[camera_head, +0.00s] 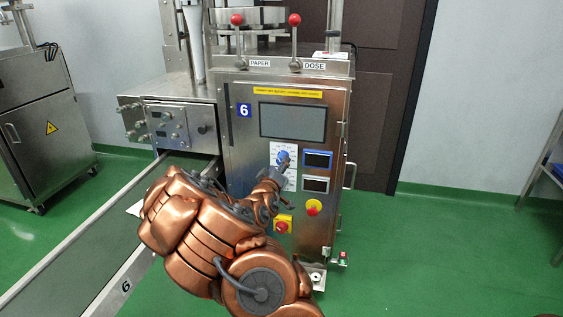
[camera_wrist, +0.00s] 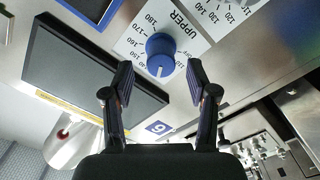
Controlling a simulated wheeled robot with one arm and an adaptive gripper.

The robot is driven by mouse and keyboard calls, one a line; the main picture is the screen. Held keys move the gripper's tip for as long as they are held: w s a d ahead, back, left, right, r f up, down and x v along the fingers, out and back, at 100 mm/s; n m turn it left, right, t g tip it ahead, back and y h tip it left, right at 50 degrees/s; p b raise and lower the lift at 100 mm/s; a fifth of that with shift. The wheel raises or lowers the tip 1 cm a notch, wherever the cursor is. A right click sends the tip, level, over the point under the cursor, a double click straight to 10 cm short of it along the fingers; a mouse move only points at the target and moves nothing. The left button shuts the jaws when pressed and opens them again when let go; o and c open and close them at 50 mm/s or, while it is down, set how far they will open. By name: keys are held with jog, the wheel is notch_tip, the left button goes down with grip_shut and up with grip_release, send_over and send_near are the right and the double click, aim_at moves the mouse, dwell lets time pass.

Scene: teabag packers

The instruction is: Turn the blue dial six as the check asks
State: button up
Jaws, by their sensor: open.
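The blue dial (camera_wrist: 161,50) sits on a white scale plate marked UPPER (camera_wrist: 186,22) in the wrist view. A white line on the knob points toward the bottom of that picture; the exact reading there is too small to tell. My gripper (camera_wrist: 160,74) is open, with one finger on each side of the knob's line and the knob just beyond the tips. I cannot tell whether either finger touches it. In the head view the dial (camera_head: 283,157) is on the machine's front, partly behind my gripper (camera_head: 281,168). A blue 6 plate (camera_head: 244,110) marks this machine.
A dark screen (camera_head: 292,121) is above the dial. Two small displays (camera_head: 317,159) are at its right, with a red knob (camera_head: 313,207) below. A red stop button (camera_head: 282,227) is lower down. Another scale plate (camera_wrist: 222,14) adjoins in the wrist view. Green floor is clear at right.

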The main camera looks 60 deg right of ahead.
aim_at(280, 162)
jog(key=shift+x, duration=2.2)
jog(key=shift+c, duration=0.2)
jog(key=c, duration=1)
jog(key=shift+a, duration=0.15)
grip_shut()
